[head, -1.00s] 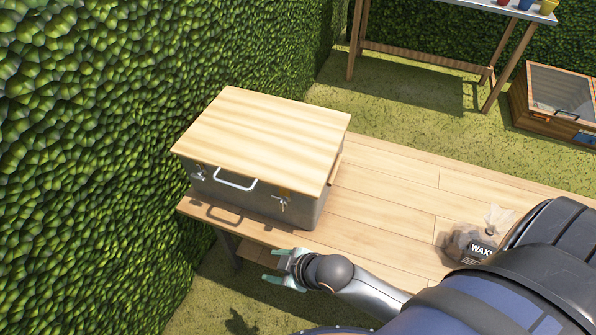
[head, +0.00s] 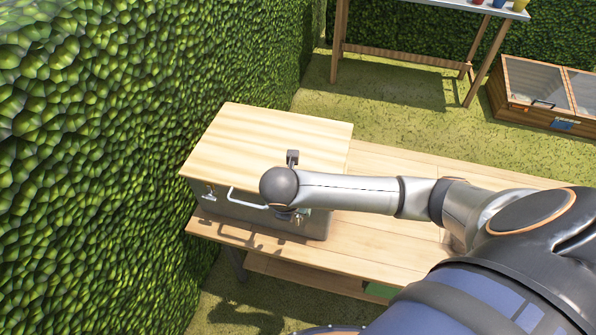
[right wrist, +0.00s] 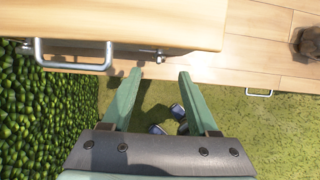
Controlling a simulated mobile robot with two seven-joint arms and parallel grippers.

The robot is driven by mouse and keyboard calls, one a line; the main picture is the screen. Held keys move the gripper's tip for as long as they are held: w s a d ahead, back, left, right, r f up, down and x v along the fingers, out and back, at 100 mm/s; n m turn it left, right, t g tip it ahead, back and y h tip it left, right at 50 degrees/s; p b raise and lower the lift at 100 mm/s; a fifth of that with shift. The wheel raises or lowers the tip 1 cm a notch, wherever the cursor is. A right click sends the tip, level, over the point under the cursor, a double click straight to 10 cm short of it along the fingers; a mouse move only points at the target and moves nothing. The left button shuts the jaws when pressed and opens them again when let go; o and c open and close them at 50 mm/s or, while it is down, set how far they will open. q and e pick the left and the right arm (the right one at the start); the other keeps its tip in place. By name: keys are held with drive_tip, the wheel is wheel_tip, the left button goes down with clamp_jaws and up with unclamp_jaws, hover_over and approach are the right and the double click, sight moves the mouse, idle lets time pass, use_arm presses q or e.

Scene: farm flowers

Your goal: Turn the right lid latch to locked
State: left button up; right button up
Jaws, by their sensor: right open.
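A grey metal box (head: 245,212) with a pale wooden lid (head: 265,143) stands on the wooden bench. Its front has a bar handle (head: 244,199), a left latch (head: 209,193) and a right latch (head: 301,217). My right wrist partly covers the right latch in the head view. In the right wrist view the right latch (right wrist: 160,56) shows just beyond the fingertips of my right gripper (right wrist: 157,75). The green fingers are open, apart and empty, on either side of the latch's line, and no contact shows. My left gripper is out of view.
A tall hedge (head: 110,150) rises along the left of the bench (head: 375,240). A dark bag (right wrist: 310,42) lies on the bench to the right. A table (head: 410,62) and a glass-topped wooden frame (head: 535,88) stand further back on the grass.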

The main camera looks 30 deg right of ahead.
sight(298, 217)
drive_tip(key=x, duration=0.9)
drive_tip(key=shift+a+f, duration=0.1)
drive_tip(key=shift+f, duration=0.05)
clamp_jaws()
